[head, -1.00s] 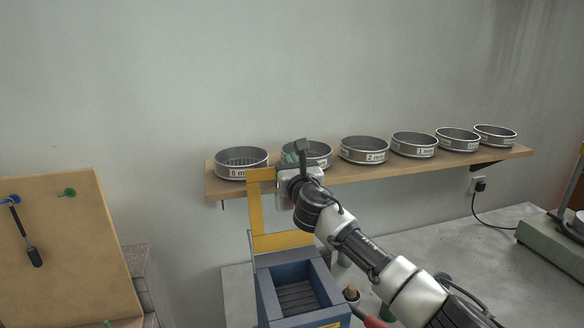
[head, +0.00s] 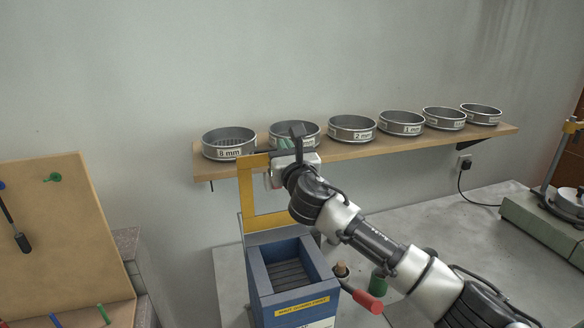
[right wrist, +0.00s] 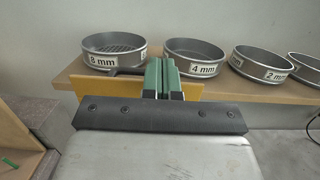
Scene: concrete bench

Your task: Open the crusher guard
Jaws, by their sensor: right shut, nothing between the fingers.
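The crusher (head: 292,297) is a blue box with an open top and dark ribs inside. Its guard is a yellow frame (head: 246,195) standing upright at the back of the box, so the top opening is uncovered. The guard's right part is hidden by my right arm. My right gripper (head: 286,143) is at the guard's top edge, its fingers mostly hidden by the wrist in the head view. In the right wrist view its green fingers (right wrist: 162,80) are shut together and empty, in front of the yellow guard (right wrist: 97,87). My left gripper is not in view.
A wooden shelf (head: 370,148) with several labelled sieves runs along the wall close behind the gripper. A red-handled lever (head: 368,300) sticks out right of the crusher. A tool board (head: 60,230) stands at the left.

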